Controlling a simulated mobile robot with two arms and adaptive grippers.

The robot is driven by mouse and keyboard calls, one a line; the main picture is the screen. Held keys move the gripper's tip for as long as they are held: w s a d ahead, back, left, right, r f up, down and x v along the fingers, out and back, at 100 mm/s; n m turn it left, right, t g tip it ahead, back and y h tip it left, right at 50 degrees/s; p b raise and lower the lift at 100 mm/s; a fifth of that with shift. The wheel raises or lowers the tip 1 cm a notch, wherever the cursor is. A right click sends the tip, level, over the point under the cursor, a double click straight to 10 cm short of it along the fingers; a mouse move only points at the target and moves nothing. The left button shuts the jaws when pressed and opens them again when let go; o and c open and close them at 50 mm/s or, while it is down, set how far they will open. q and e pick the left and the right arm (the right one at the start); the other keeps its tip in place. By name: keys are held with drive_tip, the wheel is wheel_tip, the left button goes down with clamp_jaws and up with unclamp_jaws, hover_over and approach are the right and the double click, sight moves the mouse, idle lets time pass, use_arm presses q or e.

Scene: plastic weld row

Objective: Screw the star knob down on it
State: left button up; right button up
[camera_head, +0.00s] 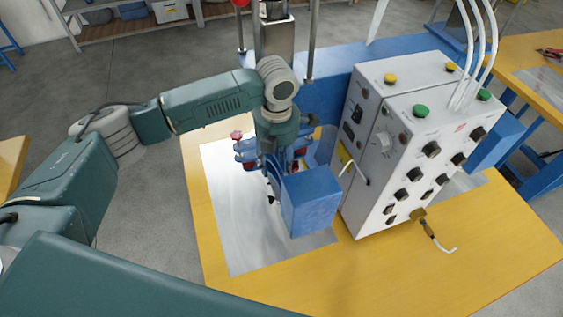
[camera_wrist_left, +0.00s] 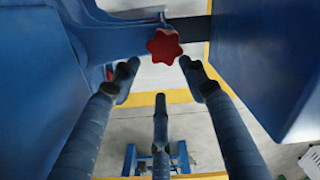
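A red star knob (camera_wrist_left: 165,45) shows in the left wrist view at the top middle, on a blue machine part (camera_wrist_left: 120,38). My left gripper (camera_wrist_left: 160,82) has its three fingers spread, with nothing between them; the fingertips are near the knob, and I cannot tell any contact. In the head view my left gripper (camera_head: 270,160) points down among the blue parts of the welding machine (camera_head: 312,198), which partly hide its fingers. Small red parts (camera_head: 300,153) show beside it there; I cannot tell which is the star knob. My right gripper is not in view.
A white control box (camera_head: 400,150) with several knobs stands close to the right of the gripper. The yellow table (camera_head: 390,270) has clear room in front, with a grey metal plate (camera_head: 240,225) at left. A wooden-handled tool (camera_head: 428,229) is by the box.

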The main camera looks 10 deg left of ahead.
sight(298, 162)
use_arm(q)
drive_tip(key=d+n, duration=0.2)
drive_tip(key=n, duration=0.1)
drive_tip(key=shift+w+d, duration=0.25)
drive_tip(key=shift+w, duration=0.15)
drive_tip(key=shift+d+n, duration=0.3)
drive_tip(key=shift+n, duration=0.5)
drive_tip(key=shift+w+d+n, duration=0.15)
drive_tip(key=shift+d+n, duration=0.05)
drive_tip(key=shift+n, duration=0.5)
drive_tip(key=n, duration=0.3)
drive_tip(key=shift+d, duration=0.2)
drive_tip(key=n, duration=0.1)
drive_tip(key=d+n, duration=0.1)
drive_tip(key=shift+w+n, duration=0.2)
drive_tip(key=shift+n, duration=0.2)
drive_tip(key=shift+w+d+n, duration=0.15)
drive_tip(key=shift+d+n, duration=0.2)
drive_tip(key=shift+n, duration=0.55)
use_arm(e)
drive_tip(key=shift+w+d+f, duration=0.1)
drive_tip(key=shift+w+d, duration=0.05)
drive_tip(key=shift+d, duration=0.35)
use_arm(q)
drive_tip(key=shift+a+r, duration=0.1)
drive_tip(key=shift+a, duration=0.1)
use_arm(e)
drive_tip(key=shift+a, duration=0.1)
